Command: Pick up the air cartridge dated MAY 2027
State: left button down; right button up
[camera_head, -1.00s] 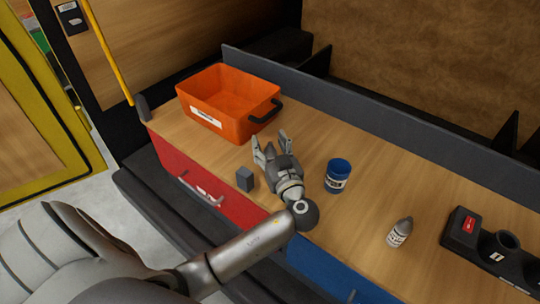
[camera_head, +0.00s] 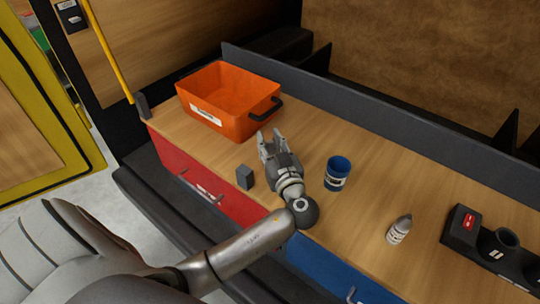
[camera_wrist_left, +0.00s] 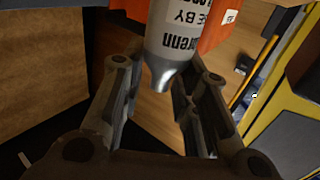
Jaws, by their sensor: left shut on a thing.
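My left gripper (camera_head: 268,146) is low over the wooden counter, in front of the orange bin, in the head view. In the left wrist view its fingers (camera_wrist_left: 158,100) are shut on a grey cartridge (camera_wrist_left: 176,40) with a tapered nozzle end and dark print. The print is partly cut off and I cannot read a date. In the head view the hand hides this cartridge. Another pale grey cartridge (camera_head: 399,230) with a pointed top and a label stands on the counter to the right. Its date is too small to read. My right gripper is not in view.
The orange bin (camera_head: 248,127) stands just behind my left gripper. A small dark block (camera_head: 244,178) is to its left and a blue cup (camera_head: 337,173) to its right. A black holder (camera_head: 460,237) is at the right end. A low dark wall (camera_head: 400,112) runs behind.

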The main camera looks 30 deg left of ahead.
pick_arm(q)
jog(key=shift+r, duration=0.15)
jog(key=shift+r+b, duration=0.5)
jog(key=shift+b, duration=0.05)
jog(key=shift+r+b, duration=0.5)
jog(key=shift+r, duration=0.15)
jog(key=s+d+r+b, duration=0.2)
jog(key=s+r+b, duration=0.1)
jog(key=s+r, duration=0.7)
jog(key=s, duration=0.3)
jog(key=shift+s+d+r, duration=0.25)
jog(key=shift+s+d, duration=0.05)
jog(key=shift+s, duration=0.1)
